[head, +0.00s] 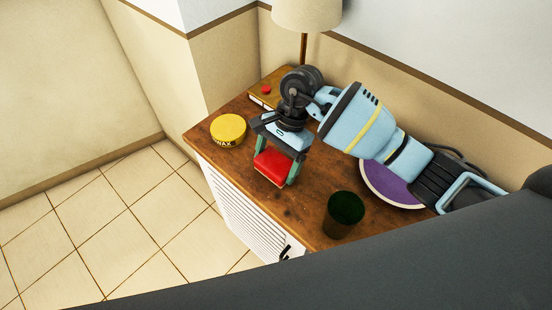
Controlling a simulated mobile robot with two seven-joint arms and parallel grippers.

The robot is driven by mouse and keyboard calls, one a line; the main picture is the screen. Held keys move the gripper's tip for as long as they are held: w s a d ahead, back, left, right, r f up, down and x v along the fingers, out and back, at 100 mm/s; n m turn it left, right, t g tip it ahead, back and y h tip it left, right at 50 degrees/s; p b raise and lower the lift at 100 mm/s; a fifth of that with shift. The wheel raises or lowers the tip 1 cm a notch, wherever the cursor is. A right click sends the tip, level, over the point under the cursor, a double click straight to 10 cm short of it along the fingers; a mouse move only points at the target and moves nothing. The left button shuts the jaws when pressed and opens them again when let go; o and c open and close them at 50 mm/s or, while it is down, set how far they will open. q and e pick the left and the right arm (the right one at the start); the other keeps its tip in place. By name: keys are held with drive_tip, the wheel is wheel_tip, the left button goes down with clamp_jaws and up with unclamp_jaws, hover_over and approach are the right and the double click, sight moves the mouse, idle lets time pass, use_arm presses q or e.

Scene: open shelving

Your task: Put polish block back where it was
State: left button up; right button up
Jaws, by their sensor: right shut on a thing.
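The polish block appears to be the red block (273,167) with a pale lower edge, near the front edge of the wooden cabinet top. My right gripper (276,170) comes down over it from above, with one finger on each side, and is shut on it. I cannot tell whether the block touches the wood or is held slightly above it. My left gripper is not in view.
A yellow wax tin (228,130) stands left of the block. A dark green cup (343,214) stands to the right, near the front edge. A purple plate (390,187) lies behind, partly under my arm. A box with a red spot (266,91) and a lamp (305,15) are at the back.

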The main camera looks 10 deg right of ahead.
drive_tip(key=o, duration=0.9)
drive_tip(key=shift+f, duration=0.1)
drive_tip(key=shift+r, duration=0.25)
drive_tip(key=v, duration=1.2)
drive_tip(key=shift+d+f, duration=0.1)
